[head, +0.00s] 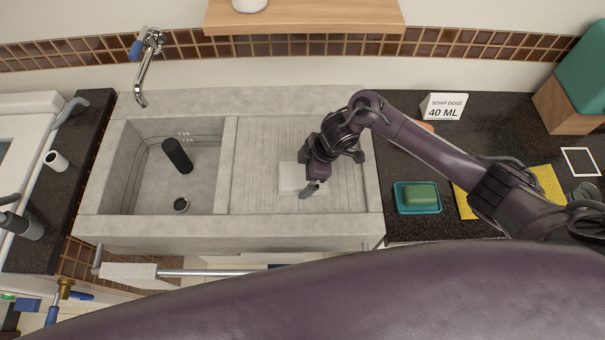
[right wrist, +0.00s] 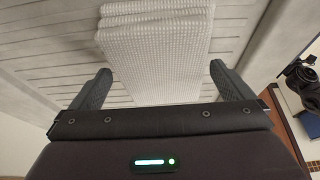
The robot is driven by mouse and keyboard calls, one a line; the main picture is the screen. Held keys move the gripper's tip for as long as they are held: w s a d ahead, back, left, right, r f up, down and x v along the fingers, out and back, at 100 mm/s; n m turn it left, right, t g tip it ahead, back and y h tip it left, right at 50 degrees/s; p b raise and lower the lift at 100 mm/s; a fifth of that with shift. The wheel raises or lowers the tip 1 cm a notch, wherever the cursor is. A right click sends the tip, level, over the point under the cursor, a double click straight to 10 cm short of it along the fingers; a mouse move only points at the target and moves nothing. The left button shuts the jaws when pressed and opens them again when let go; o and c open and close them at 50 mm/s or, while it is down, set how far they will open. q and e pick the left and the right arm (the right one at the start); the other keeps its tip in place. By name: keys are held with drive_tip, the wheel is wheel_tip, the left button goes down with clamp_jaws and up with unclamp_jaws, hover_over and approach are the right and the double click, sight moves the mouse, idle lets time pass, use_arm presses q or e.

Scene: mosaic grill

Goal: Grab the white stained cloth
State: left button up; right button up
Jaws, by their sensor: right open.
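A folded white waffle-weave cloth (head: 289,178) lies on the ribbed drainboard to the right of the sink basin. It also shows at the top middle of the right wrist view (right wrist: 158,45); I see no clear stain on it. My right gripper (head: 311,190) is over the cloth's right side in the head view. In the right wrist view the right gripper (right wrist: 160,70) is open, its two fingers wide apart, with the cloth in the gap ahead and both fingers apart from its edges. My left gripper is not in view.
The basin (head: 150,195) holds a black cylinder (head: 177,155). A white cloth (head: 128,272) hangs on the front rail. Right of the drainboard are a green soap in a teal dish (head: 418,208), a yellow cloth (head: 464,203) and a soap-dose sign (head: 444,106). A faucet (head: 147,65) stands behind.

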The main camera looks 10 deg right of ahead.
drive_tip(key=c, duration=0.8)
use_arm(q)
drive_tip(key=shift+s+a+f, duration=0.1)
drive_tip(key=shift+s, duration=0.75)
use_arm(e)
drive_tip(key=shift+r, duration=0.1)
